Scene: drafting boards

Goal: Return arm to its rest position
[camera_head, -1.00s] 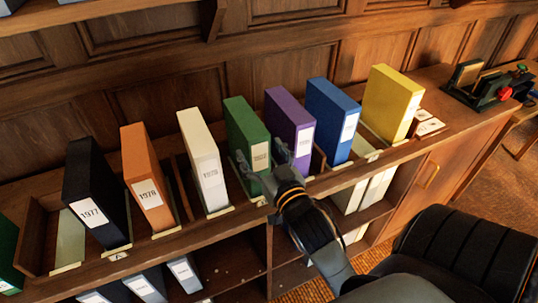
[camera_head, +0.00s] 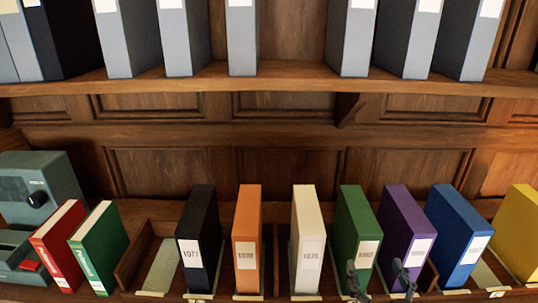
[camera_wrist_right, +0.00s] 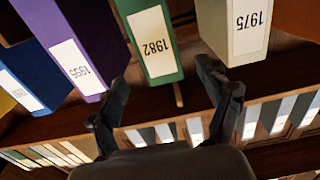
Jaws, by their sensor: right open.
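My right gripper (camera_head: 379,281) shows at the bottom edge of the head view, with its arm cut off. Its two dark fingers are apart, in front of the green binder (camera_head: 358,225) and the purple binder (camera_head: 405,225). In the right wrist view the open fingers (camera_wrist_right: 170,108) have nothing between them. The green binder, labelled 1982 (camera_wrist_right: 150,45), stands beyond them, upside down in that view. The purple binder (camera_wrist_right: 78,45) and the white binder (camera_wrist_right: 235,30) flank it. My left gripper is not in view.
Black (camera_head: 198,235), orange (camera_head: 247,235), blue (camera_head: 455,235) and yellow (camera_head: 520,230) binders share the row. Red (camera_head: 58,240) and green (camera_head: 100,245) books stand left beside a grey-green machine (camera_head: 40,185). Grey binders (camera_head: 242,40) fill an upper shelf (camera_head: 290,80) overhead.

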